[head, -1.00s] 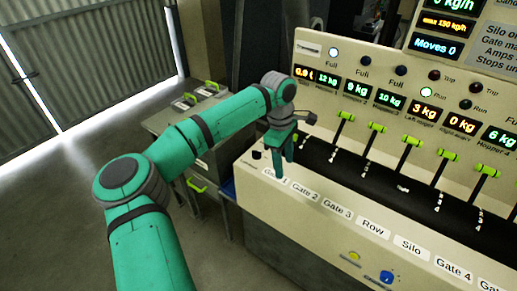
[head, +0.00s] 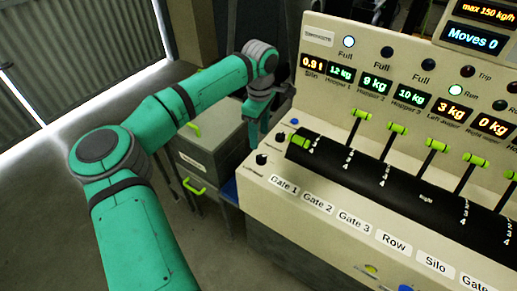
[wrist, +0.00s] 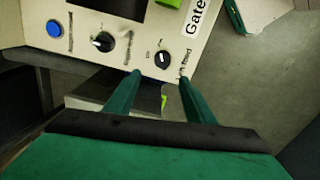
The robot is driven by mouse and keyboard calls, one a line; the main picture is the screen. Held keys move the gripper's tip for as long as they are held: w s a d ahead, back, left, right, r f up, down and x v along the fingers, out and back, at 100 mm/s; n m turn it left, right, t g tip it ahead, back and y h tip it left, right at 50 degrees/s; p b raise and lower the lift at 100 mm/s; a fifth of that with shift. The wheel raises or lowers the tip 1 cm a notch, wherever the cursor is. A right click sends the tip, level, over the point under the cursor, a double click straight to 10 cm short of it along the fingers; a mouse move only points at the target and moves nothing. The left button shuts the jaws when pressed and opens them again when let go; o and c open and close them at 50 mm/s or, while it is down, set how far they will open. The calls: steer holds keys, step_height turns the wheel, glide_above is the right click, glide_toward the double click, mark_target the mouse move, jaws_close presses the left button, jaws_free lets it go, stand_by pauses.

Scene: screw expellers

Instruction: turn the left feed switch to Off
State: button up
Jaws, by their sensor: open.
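Two black rotary switches sit on the cream panel's left end. The front switch (head: 262,159) is beside the Gate 1 label; the rear switch (head: 280,137) is nearer the blue button. Each has a white pointer mark. My gripper (wrist: 160,76) is open and empty; in the head view my gripper (head: 256,132) hangs just left of the panel's end.
A blue button (head: 293,121) is behind the switches. A black strip with green-handled levers (head: 300,140) runs to the right, under lit displays. A grey cabinet (head: 205,150) with green handles stands left of the panel. Open floor lies further left.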

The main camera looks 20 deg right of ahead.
mark_target(261, 156)
steer(key=f, duration=0.2)
steer(key=s+f, duration=0.1)
steer(key=f, duration=0.5)
steer(key=shift+s+d+f, duration=0.15)
steer(key=shift+d, duration=0.1)
steer(key=shift+f, duration=0.55)
steer(key=c, duration=1.1)
